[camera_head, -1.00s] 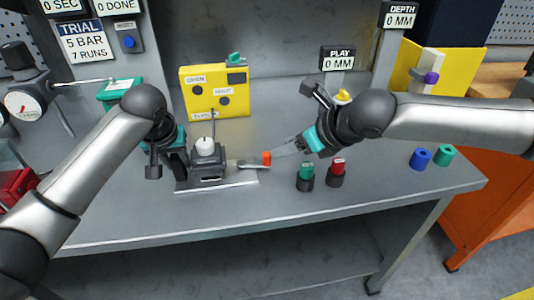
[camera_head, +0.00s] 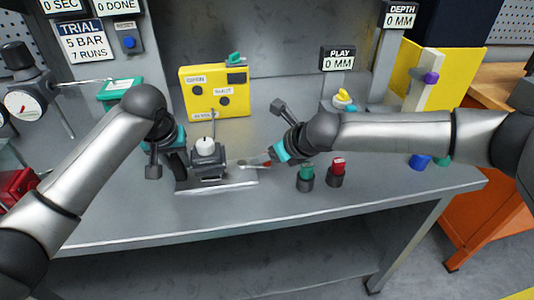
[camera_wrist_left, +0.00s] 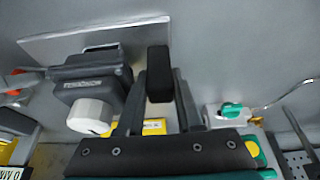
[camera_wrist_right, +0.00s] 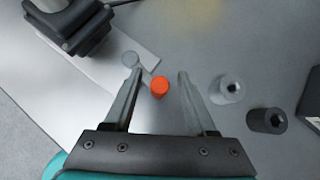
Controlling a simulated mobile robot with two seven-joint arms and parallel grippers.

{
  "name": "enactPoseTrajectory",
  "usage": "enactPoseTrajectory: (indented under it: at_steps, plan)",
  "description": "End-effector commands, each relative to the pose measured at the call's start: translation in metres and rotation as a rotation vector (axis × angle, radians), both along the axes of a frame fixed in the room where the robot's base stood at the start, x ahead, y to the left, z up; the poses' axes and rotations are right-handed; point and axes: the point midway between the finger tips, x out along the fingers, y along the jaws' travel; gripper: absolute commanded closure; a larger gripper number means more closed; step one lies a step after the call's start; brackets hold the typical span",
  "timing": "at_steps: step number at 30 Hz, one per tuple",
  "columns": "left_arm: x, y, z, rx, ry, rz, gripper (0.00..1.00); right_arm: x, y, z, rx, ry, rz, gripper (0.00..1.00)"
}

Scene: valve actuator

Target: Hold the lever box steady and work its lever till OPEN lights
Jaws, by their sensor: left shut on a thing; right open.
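The lever box (camera_head: 208,162), dark grey with a white dome on top, sits on a flat metal plate (camera_head: 240,184). My left gripper (camera_head: 181,165) is at its left side, shut on a black upright block (camera_wrist_left: 159,75) beside the box. An orange lever end (camera_wrist_right: 160,87) lies right of the box. My right gripper (camera_wrist_right: 155,82) is open, with the orange end showing between its spread fingers, nearer the left one; I cannot tell whether they touch. The yellow panel (camera_head: 211,76) behind carries OPEN and SHUT labels with dark round lamps; the OPEN lamp (camera_head: 198,90) looks unlit.
Green-topped (camera_head: 306,177) and red-topped (camera_head: 337,173) pieces stand in dark holders just right of the lever. A gauge (camera_head: 24,105) stands at the left. The bench's front edge (camera_head: 250,222) runs close before the box. A PLAY display (camera_head: 338,58) reads 0 MM.

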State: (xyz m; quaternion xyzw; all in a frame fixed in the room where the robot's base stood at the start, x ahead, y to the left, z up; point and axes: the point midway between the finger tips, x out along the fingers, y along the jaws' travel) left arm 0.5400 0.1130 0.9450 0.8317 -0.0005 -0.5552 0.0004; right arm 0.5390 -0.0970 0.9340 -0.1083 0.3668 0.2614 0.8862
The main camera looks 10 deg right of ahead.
Motion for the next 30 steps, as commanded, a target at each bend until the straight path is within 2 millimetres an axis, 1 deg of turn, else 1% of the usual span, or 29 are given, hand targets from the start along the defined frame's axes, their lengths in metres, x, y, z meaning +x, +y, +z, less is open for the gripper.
enactPoseTrajectory:
  at_steps: [1, 2, 16, 30]
  plan:
    - [-0.0015, 0.0001, -0.0030, 0.001, 0.007, -0.001, 1.00, -0.0001, 0.0000, -0.0002, 0.000, 0.000, 0.000, 0.43]
    - [-0.0015, 0.0001, -0.0030, 0.001, 0.007, -0.001, 1.00, -0.0001, 0.0000, -0.0001, 0.000, 0.000, 0.000, 0.47]
    - [-0.0015, 0.0001, -0.0030, 0.001, 0.007, 0.000, 1.00, -0.0001, -0.0001, 0.0003, 0.000, 0.000, 0.000, 1.00]
    - [-0.0015, 0.0001, -0.0030, 0.001, 0.007, 0.000, 1.00, -0.0001, 0.0001, 0.0006, 0.001, -0.001, 0.000, 1.00]
